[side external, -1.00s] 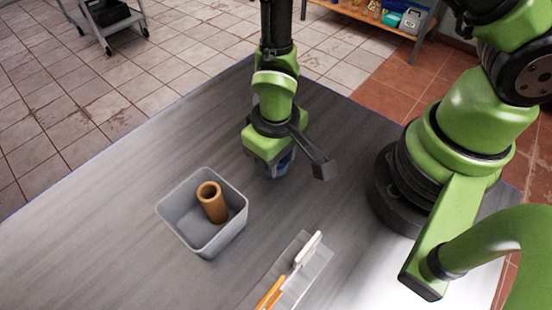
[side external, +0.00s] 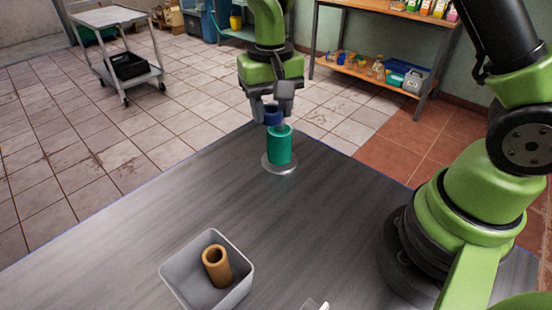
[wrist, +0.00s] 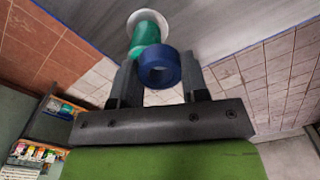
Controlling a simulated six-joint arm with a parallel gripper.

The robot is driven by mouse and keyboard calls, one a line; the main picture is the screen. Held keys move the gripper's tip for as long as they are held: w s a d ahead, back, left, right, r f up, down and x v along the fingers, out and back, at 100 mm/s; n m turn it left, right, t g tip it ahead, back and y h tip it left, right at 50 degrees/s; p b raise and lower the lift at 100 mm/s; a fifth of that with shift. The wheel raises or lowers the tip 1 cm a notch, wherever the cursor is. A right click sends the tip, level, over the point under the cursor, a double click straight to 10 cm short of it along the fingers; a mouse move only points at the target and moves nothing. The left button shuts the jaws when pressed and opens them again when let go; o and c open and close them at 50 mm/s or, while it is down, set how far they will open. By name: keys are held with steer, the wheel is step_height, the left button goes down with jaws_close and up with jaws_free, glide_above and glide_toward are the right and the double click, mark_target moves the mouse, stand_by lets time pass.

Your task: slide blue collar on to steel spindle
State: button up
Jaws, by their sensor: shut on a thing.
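My gripper (side external: 273,108) is shut on the blue collar (side external: 272,117), a short thick ring. It also shows between the fingers in the wrist view (wrist: 160,70), its hole facing the camera. A green collar (side external: 279,147) stands upright on a pale round base (side external: 280,168) near the table's far edge; it also shows in the wrist view (wrist: 146,36). The blue collar is above the green one and slightly left of it in the side view. The steel spindle's rod is hidden or too small to make out, so I cannot tell whether the blue collar is around it.
A grey bin (side external: 243,284) holds an upright orange-brown tube (side external: 216,266) at the front of the table (side external: 130,250). The table between bin and base is clear. A trolley (side external: 115,20) and a shelf unit (side external: 350,70) stand beyond the table.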

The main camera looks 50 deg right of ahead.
mark_target(280, 107)
steer(key=d+r, duration=0.1)
steer(key=w+d+m, duration=0.1)
steer(key=d, duration=0.1)
steer(key=w+d+r+m, duration=0.1)
steer(key=d, duration=0.1)
steer(key=shift+w+r, duration=0.2)
steer(key=shift+r, duration=0.15)
steer(key=shift+f, duration=2.9)
steer(key=shift+f, duration=1.3)
steer(key=o, duration=1)
steer(key=shift+f, duration=0.1)
steer(key=shift+o, duration=0.2)
